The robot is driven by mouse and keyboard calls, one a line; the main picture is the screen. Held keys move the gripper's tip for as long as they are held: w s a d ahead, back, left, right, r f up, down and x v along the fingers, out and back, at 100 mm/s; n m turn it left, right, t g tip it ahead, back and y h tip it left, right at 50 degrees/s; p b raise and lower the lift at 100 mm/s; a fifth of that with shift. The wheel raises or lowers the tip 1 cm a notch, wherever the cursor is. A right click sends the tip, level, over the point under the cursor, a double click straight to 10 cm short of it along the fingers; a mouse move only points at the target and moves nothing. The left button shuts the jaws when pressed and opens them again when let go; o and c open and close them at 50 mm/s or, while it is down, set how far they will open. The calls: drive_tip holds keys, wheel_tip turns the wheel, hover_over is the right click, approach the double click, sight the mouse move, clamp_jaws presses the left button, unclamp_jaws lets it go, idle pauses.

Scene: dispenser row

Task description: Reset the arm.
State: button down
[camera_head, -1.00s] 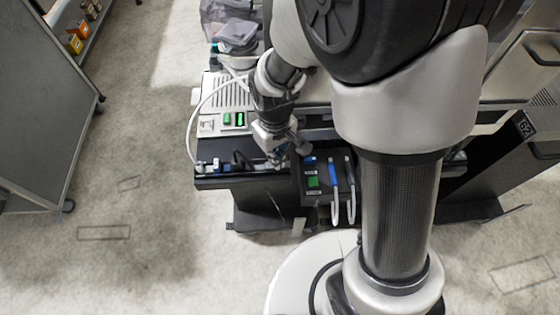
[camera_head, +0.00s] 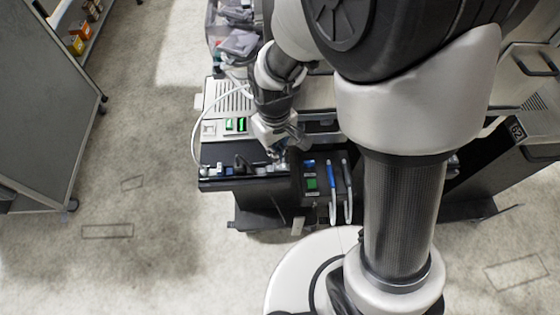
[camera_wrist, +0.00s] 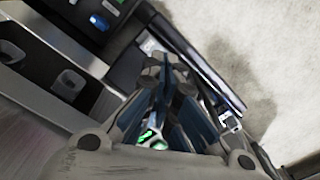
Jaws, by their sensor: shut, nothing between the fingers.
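My gripper (camera_head: 277,154) is in the middle of the head view, pointing down over the black front ledge of the dispenser counter (camera_head: 220,182). In the wrist view the blue-grey fingers of my gripper (camera_wrist: 166,68) are together, with nothing seen between them. My arm hangs over the counter from the upper right. Whether the fingertips touch the ledge cannot be told.
A black panel (camera_head: 322,195) with a green label and two looped handles is just right of my gripper. A white unit (camera_head: 222,125) with green lights and a cable stands behind. A grey cart (camera_head: 45,110) is at left, with open floor between.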

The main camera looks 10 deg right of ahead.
drive_tip(key=shift+r+p, duration=0.5)
drive_tip(key=shift+r, duration=0.4)
drive_tip(key=shift+r, duration=0.2)
drive_tip(key=s+d+r+m+t+b, duration=0.1)
drive_tip(key=s+d+r+m+t, duration=0.1)
drive_tip(key=s+d+r, duration=0.3)
drive_tip(key=s+d+r+m+t+b, duration=0.1)
drive_tip(key=s+d+r, duration=0.5)
drive_tip(key=r, duration=0.7)
drive_tip(key=s+m+t, duration=0.1)
drive_tip(key=s+m, duration=0.1)
drive_tip(key=shift+s+m+t, duration=0.3)
drive_tip(key=c, duration=2.3)
unclamp_jaws()
drive_tip(key=shift+r, duration=0.1)
